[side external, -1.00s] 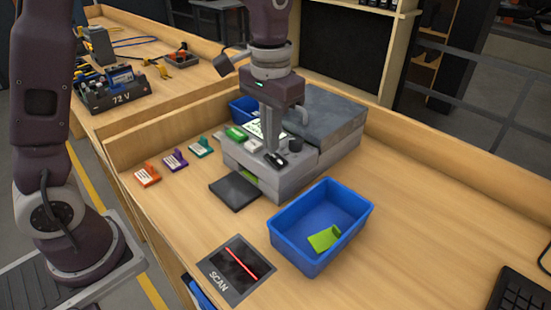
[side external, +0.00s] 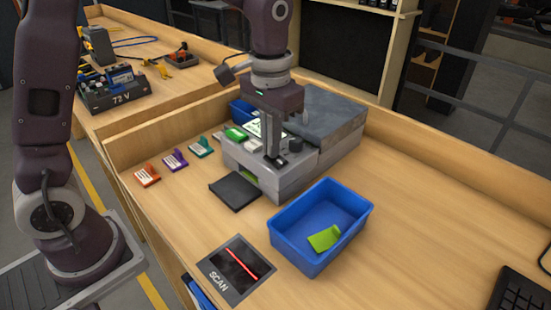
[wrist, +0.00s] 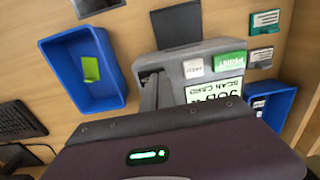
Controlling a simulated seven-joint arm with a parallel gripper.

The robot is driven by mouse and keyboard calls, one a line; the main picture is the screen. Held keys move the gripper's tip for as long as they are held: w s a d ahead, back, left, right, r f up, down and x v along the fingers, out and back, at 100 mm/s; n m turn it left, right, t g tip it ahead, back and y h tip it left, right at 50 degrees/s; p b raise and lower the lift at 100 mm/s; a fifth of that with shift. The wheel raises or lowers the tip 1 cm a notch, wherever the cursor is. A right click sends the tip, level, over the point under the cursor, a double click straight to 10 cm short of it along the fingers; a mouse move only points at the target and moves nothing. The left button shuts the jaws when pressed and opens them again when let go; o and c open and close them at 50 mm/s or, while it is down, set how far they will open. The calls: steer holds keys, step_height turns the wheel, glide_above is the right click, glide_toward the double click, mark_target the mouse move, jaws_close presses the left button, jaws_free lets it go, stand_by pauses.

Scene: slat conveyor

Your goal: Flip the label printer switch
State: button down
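The grey label printer (side external: 282,181) stands on the bench, and also shows in the wrist view (wrist: 205,50). Its top has a green PRINT button (side external: 236,133), a white button (side external: 253,145) and a lit screen (wrist: 214,92) reading "JOB" and "SCAN CARD". A small dark part (side external: 295,146) on the top, right of my fingers, looks like the switch; its position is unclear. My gripper (side external: 273,156) points down over the printer's top, close to this part; I cannot tell whether it touches. The fingers look like one narrow column, so any gap between them is hidden.
A blue bin (side external: 284,238) with a green card (side external: 324,238) stands in front of the printer. A dark SCAN pad (side external: 236,268) lies nearby. Orange, purple and teal cards (side external: 201,147) stand at left. The bench right of the bin is clear up to a keyboard (side external: 520,297).

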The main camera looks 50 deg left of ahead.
steer(key=shift+f, duration=0.1)
steer(key=shift+r, duration=3.5)
steer(key=s+a+t, duration=0.2)
steer(key=s, duration=0.8)
steer(key=s+a+r+t, duration=0.1)
steer(key=s+a+t, duration=0.1)
steer(key=s, duration=0.8)
steer(key=shift+s+t, duration=0.35)
steer(key=shift+t, duration=0.45)
